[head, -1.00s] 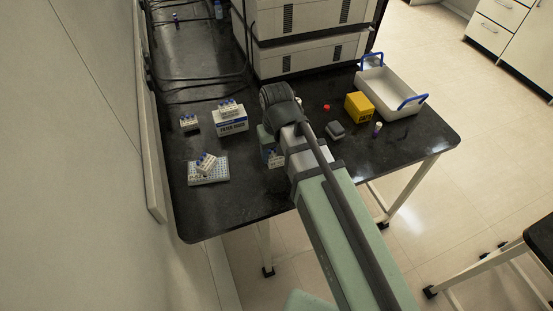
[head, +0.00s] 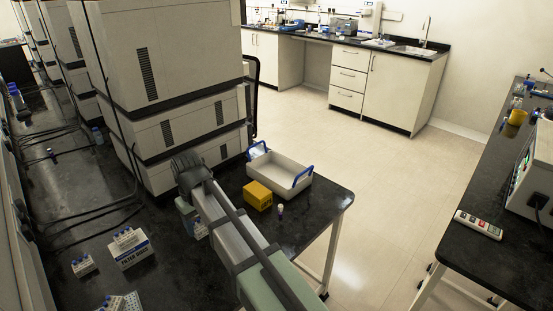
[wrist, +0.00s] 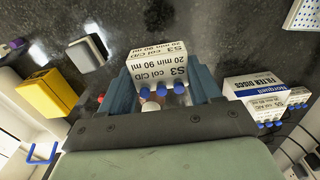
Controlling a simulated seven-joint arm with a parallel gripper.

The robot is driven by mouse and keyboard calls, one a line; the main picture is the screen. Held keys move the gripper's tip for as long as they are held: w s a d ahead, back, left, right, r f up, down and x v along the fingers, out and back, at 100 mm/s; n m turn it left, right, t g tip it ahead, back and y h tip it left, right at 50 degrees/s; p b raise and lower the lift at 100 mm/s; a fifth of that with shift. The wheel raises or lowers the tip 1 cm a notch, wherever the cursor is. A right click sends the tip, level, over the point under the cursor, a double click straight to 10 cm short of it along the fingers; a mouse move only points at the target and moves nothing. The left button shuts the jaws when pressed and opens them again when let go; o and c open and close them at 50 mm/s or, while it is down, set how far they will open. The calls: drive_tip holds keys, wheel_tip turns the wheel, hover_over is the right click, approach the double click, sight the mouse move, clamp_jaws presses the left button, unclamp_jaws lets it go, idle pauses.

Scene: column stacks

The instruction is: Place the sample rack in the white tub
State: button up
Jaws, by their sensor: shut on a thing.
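My gripper (wrist: 165,95) is shut on a white sample rack (wrist: 158,65) labelled S3 col C/D, 20 min, 90 ml, with blue-capped vials and one white-capped vial. In the head view, my arm partly hides the held rack (head: 201,231), over the dark bench; I cannot tell its height. The white tub (head: 266,182), with blue handles, stands near the bench's far right corner, to the right of my gripper. Its inside looks empty. Part of its blue handle (wrist: 42,155) shows at lower left in the wrist view.
A filter discs box (head: 128,252) with a rack on top and another rack (head: 83,265) stand left. Large stacked instruments (head: 175,140) rise behind my gripper.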

drive_tip(key=w+d, duration=0.4)
drive_tip(key=w, duration=0.7)
drive_tip(key=w+d, duration=0.5)
drive_tip(key=w, duration=0.6)
hover_over(278, 178)
drive_tip(key=shift+f, duration=4.95)
drive_tip(key=shift+f, duration=0.1)
drive_tip(key=o, duration=1.1)
drive_tip(key=shift+c, duration=0.2)
wheel_tip(278, 178, up, 12)
